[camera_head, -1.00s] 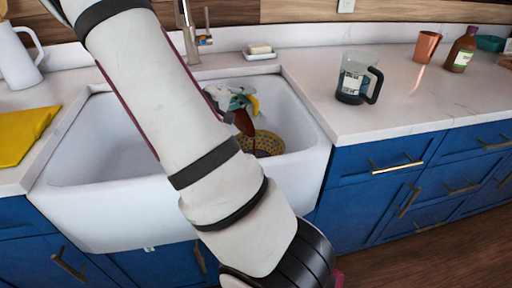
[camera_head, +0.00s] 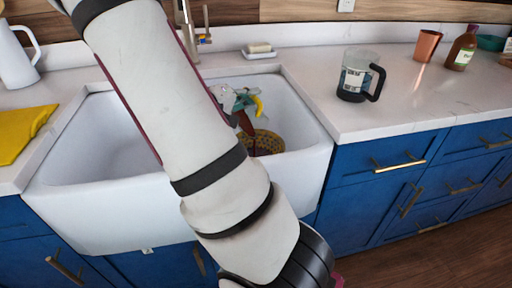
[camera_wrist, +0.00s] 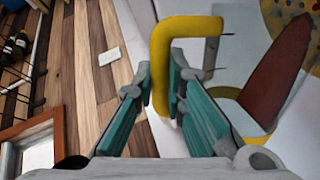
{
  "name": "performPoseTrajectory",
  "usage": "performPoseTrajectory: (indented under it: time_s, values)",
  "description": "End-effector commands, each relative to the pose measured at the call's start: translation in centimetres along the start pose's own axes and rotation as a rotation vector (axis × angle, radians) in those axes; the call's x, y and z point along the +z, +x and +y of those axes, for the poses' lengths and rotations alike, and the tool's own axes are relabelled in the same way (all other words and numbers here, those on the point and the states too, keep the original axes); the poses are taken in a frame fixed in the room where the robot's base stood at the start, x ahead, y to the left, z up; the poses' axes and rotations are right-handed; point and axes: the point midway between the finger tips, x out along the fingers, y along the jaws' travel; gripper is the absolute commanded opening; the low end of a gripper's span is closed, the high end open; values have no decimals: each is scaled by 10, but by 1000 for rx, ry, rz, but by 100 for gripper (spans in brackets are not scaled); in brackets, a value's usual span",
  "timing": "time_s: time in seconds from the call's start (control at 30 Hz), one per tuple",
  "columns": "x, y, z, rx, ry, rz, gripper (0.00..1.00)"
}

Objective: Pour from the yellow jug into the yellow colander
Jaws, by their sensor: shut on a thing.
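The yellow jug has a yellow handle (camera_wrist: 185,28) and a see-through body. My gripper (camera_wrist: 163,72), with teal fingers, is shut on this handle. In the head view the jug (camera_head: 258,105) is tilted over the right part of the sink, largely hidden by my arm. Dark red contents (camera_wrist: 275,75) show inside its body. A thin dark red streak runs from the jug down towards the colander. The yellow colander (camera_head: 268,143), with dark holes, sits in the sink below the jug. Its left side is hidden behind my arm; part of it shows at the wrist view's top right (camera_wrist: 297,8).
The white sink (camera_head: 310,150) surrounds the colander. A clear jug with a black handle (camera_head: 354,80) stands on the right counter, with a copper cup (camera_head: 427,45) and brown bottle (camera_head: 461,48) behind. A tap (camera_head: 188,30) and soap dish (camera_head: 260,53) are at the back.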

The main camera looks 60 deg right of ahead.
Motion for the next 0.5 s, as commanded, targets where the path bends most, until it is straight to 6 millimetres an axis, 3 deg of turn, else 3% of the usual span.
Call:
performPoseTrajectory:
  time_s: [0.5]
  values:
    - [12, -1, 4, 0, 79, 16, 0]
